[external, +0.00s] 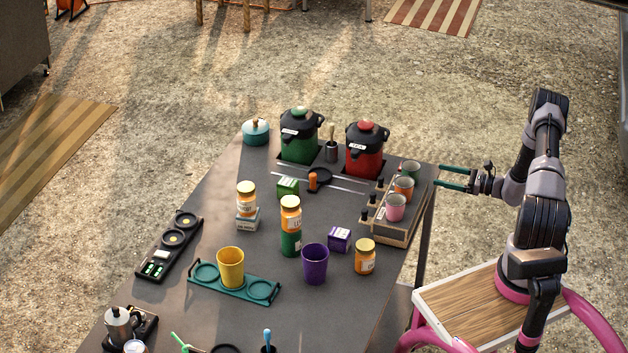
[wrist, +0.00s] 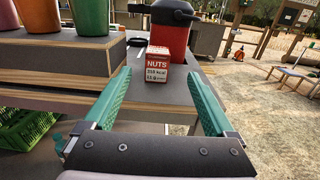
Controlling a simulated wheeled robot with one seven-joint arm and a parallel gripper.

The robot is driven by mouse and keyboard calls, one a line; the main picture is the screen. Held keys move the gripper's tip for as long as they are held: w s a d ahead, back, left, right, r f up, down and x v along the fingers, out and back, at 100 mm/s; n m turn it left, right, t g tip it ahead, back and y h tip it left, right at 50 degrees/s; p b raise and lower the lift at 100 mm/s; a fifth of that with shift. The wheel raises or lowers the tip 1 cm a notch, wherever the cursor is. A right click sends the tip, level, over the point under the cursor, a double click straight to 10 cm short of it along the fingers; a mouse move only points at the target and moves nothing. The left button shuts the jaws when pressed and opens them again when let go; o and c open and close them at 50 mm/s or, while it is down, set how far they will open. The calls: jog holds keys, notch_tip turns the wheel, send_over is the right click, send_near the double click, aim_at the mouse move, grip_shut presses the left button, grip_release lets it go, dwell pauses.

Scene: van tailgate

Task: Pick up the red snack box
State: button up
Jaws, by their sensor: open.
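The red snack box (wrist: 158,67), with a white label reading NUTS, stands upright on the grey table in the wrist view, in front of a red jug (wrist: 171,28). I cannot make the box out in the external view. My gripper (external: 438,176) is open and empty beyond the table's right edge in the external view, with its green fingers pointing left toward the table. In the wrist view, my gripper (wrist: 158,84) has a finger on each side of the picture. The box appears centred between them, ahead of the fingertips and apart from them.
A wooden stepped rack (external: 398,233) with several cups stands at the table's right edge, close to my gripper; it is on the left in the wrist view (wrist: 60,60). The red jug (external: 364,158) and a green jug (external: 299,145) stand at the back.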

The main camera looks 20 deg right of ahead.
jog(key=x, duration=0.4)
jog(key=shift+w+a, duration=0.25)
jog(key=shift+x, duration=2.9)
jog(key=shift+s+a+r, duration=0.15)
jog(key=shift+a, duration=0.05)
grip_shut()
jog(key=shift+r, duration=0.1)
